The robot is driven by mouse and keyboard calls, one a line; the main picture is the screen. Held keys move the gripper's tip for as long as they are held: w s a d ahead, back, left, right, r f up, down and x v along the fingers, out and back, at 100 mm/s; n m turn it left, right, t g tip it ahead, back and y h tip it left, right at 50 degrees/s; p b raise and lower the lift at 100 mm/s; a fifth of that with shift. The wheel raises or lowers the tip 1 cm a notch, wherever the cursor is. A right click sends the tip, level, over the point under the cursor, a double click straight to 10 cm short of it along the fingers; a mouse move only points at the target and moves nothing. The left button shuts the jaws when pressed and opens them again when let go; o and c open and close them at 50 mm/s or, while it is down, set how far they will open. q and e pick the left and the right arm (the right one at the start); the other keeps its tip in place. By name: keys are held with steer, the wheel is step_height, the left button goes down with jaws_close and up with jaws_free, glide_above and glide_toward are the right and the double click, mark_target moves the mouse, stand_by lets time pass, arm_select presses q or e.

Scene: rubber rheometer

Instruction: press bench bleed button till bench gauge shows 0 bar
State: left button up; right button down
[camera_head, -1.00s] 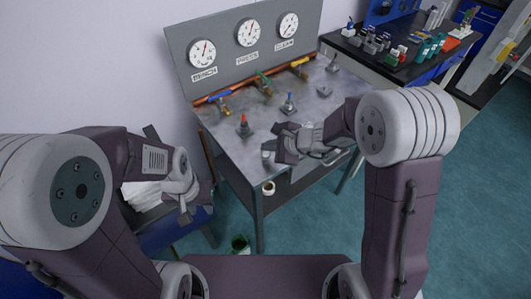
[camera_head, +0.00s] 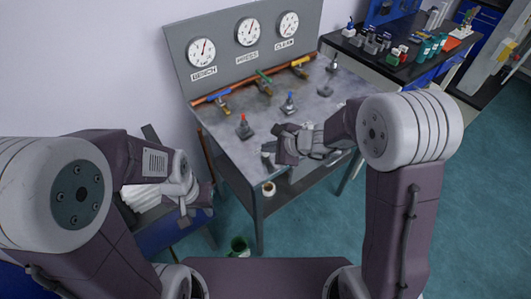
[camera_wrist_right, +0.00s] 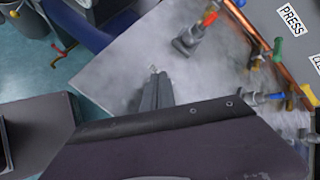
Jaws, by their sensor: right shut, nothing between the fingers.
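The bench gauge (camera_head: 202,52) is the left dial on the grey panel. Its needle points up and slightly right, off the upright; the number is too small to read. The bench's red-topped button (camera_head: 244,127) stands at the left of the grey table, and also shows in the right wrist view (camera_wrist_right: 188,40). My right gripper (camera_head: 268,154) is shut and empty over the table's front edge, to the front right of the red button and apart from it; its fingers show in the right wrist view (camera_wrist_right: 153,78). My left gripper (camera_head: 184,216) hangs left of the table; its jaws are unclear.
A blue-topped button (camera_head: 289,104) and a further one (camera_head: 333,62) stand along the table (camera_head: 320,92). Behind them are blue (camera_head: 217,96), green (camera_head: 264,77) and yellow (camera_head: 300,62) valve handles on a copper pipe. A roll (camera_head: 268,188) sits below the front edge.

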mark_target(268, 154)
steer(key=shift+f+b, duration=0.3)
steer(key=shift+b, duration=0.1)
stand_by(0.6)
steer(key=shift+r+p, duration=0.65)
steer(key=shift+r, duration=0.2)
step_height(268, 154, up, 5)
steer(key=p, duration=0.4)
steer(key=shift+r, duration=0.1)
